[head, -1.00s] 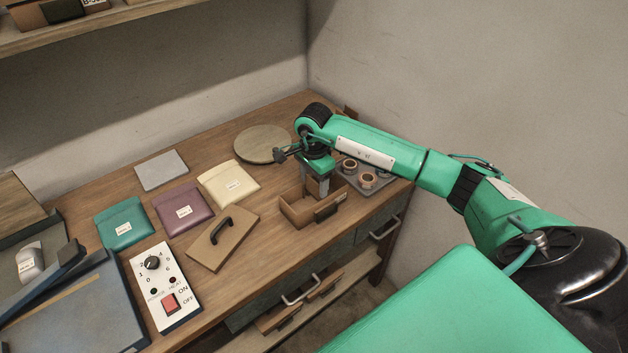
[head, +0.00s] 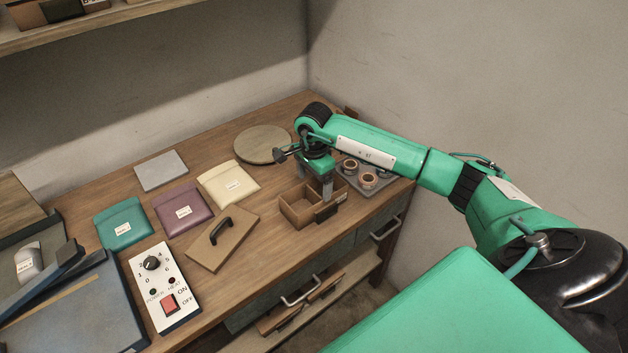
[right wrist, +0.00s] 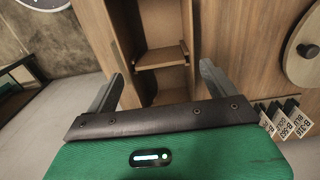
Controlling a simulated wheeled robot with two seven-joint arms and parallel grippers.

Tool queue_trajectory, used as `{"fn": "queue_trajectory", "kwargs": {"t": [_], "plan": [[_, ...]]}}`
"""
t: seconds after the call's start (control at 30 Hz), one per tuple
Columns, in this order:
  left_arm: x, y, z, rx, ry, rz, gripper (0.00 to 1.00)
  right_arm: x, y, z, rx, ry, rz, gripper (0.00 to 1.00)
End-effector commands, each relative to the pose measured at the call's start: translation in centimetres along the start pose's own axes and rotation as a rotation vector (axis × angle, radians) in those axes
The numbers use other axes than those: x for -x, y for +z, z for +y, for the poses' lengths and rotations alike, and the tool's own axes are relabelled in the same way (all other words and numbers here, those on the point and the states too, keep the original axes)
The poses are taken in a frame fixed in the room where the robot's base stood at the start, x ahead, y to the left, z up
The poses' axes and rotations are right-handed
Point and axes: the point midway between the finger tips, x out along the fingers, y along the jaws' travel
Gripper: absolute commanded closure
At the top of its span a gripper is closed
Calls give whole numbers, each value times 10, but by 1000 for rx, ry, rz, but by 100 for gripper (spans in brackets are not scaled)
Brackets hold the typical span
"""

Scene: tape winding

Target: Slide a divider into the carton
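The carton (head: 290,216) is an open brown box near the front edge of the wooden bench. A thin brown divider (right wrist: 160,57) stands across its inside in the right wrist view, with open space on both sides. My right gripper (head: 327,196) points down at the carton, its fingertips low by the box. In the right wrist view its two fingers (right wrist: 162,70) are spread wide, with nothing clamped between them. The divider's lower edge is hidden. My left gripper is not in view.
A grey tray (head: 383,184) with tape rolls stands right of the carton. A wall rises behind.

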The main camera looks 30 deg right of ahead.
Motion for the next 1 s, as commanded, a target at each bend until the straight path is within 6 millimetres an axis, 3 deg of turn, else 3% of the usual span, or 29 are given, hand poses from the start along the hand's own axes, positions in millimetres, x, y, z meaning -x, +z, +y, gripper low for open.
{"fn": "queue_trajectory", "kwargs": {"t": [0.23,0.37,0.8,1.0], "plan": [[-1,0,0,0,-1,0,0,2,0,0,0,-1,0,12],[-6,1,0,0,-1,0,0,14,0,-1,1,-3,1,12],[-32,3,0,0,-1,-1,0,104,0,-1,0,-5,1,12],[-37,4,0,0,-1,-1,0,129,0,-1,0,-2,0,12]]}}
